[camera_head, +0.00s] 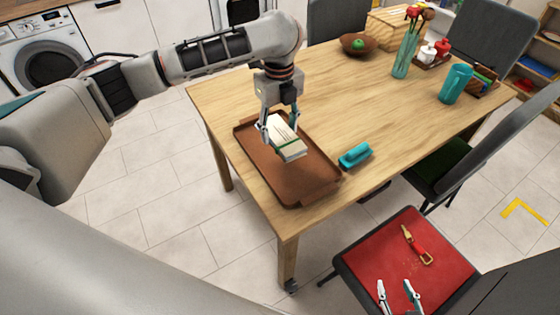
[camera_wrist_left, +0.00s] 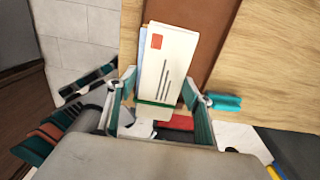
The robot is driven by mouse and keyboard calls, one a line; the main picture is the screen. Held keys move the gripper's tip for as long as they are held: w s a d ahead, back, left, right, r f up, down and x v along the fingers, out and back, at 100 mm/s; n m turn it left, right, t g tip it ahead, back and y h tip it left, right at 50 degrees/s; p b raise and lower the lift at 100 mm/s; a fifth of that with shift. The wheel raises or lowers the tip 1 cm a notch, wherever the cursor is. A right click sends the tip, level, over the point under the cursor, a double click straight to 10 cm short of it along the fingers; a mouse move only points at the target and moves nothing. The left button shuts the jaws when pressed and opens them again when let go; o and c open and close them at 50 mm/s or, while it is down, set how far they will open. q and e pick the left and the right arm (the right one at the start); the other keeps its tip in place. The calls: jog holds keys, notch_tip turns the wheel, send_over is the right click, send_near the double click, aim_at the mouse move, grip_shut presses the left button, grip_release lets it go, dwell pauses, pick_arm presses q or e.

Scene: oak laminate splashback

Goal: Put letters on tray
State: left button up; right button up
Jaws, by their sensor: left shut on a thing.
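The letters (camera_head: 290,148) are a small stack of white envelopes with a green band at one end. My left gripper (camera_head: 279,138) is shut on them, over the brown tray (camera_head: 298,188) on the wooden table. Whether the stack touches the tray I cannot tell. In the left wrist view the letters (camera_wrist_left: 170,60) lie between the two fingers, with a red stamp and dark lines on the front envelope; the tray (camera_wrist_left: 213,45) shows behind them. My right gripper (camera_head: 396,287) shows only its fingertips at the bottom, apart and empty, in front of the red chair seat.
A teal object (camera_head: 355,155) lies on the table just right of the tray. A bowl with a green fruit (camera_head: 358,44), a teal vase (camera_head: 405,55) and a teal cup (camera_head: 455,84) stand farther back. Chairs stand along the right side. The table's middle is clear.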

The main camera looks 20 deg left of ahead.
pick_arm(q)
jog(key=b, duration=0.2)
send_over(279, 170)
notch_tip(279, 170, down, 9)
jog(key=shift+f, duration=0.1)
jog(key=shift+w+f+b, duration=0.1)
jog(key=shift+f+b, duration=0.4)
jog(key=shift+f, duration=1.95)
jog(key=o, duration=0.9)
jog(key=shift+f, duration=0.1)
notch_tip(279, 170, up, 12)
jog(key=p, duration=0.3)
